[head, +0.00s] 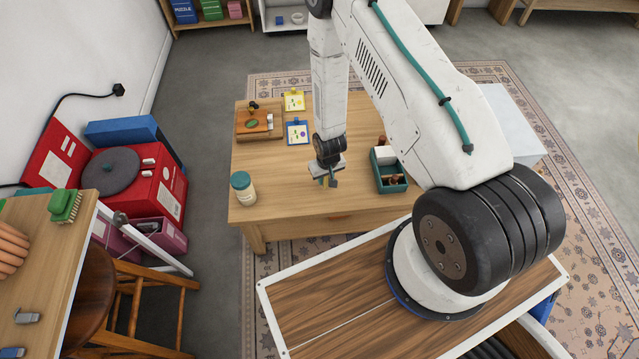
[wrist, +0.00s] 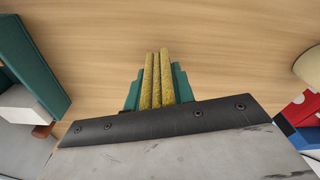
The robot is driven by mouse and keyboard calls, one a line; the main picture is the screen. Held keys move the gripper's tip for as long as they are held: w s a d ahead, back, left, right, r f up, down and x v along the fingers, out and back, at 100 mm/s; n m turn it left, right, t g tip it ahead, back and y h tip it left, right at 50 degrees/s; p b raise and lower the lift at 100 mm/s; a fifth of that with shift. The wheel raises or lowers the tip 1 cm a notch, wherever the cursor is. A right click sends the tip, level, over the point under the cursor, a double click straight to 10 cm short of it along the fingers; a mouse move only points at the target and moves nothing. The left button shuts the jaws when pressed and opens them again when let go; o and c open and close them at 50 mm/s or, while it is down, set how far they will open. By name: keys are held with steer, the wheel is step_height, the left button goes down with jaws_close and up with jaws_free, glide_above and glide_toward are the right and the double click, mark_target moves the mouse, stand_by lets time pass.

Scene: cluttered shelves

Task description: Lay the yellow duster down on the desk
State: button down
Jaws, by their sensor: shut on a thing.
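The yellow duster (wrist: 156,78) shows in the wrist view as several yellow strips between the two green fingers of my gripper (wrist: 157,88). The fingers are shut on it. In the head view my gripper (head: 327,180) hangs low over the front middle of the wooden desk (head: 285,200), and the duster is mostly hidden there. The desk top (wrist: 210,45) fills the background of the wrist view. I cannot tell whether the duster touches the desk.
A lidded jar (head: 243,188) stands left of my gripper. A teal tray (head: 391,186) holding small things is close on the right. A wooden tray (head: 256,134) and two cards (head: 294,101) (head: 298,132) lie farther back. The desk between jar and gripper is clear.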

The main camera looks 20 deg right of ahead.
steer(key=shift+f, duration=1.25)
steer(key=c, duration=1.2)
jaws_free()
steer(key=shift+f, duration=0.1)
